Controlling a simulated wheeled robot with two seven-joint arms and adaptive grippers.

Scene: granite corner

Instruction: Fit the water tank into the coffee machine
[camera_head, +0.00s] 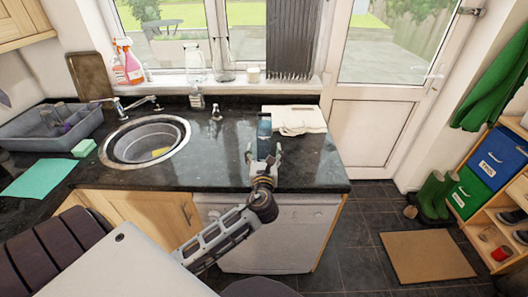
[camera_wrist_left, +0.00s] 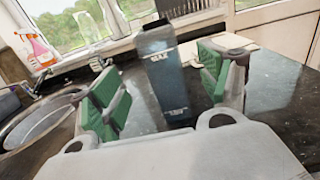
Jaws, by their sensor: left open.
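The water tank (camera_head: 264,128) looks like a tall, narrow, blue-grey translucent container with a dark top. It stands upright on the dark granite counter, and it also shows in the left wrist view (camera_wrist_left: 168,85). My left gripper (camera_head: 264,156) is open on the near side of the tank. In the left wrist view its green-padded fingers (camera_wrist_left: 160,78) spread to either side of the tank, with visible gaps, and seem not to touch it. The tank's lower part is hidden by the gripper in the head view. I cannot make out the coffee machine. My right gripper is not in view.
A white folded cloth on a board (camera_head: 296,119) lies just behind and right of the tank. The round sink (camera_head: 185,130) with its tap is to the left. Glass jugs (camera_head: 194,65) stand on the windowsill. The counter (camera_head: 318,170) right of the gripper is clear.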

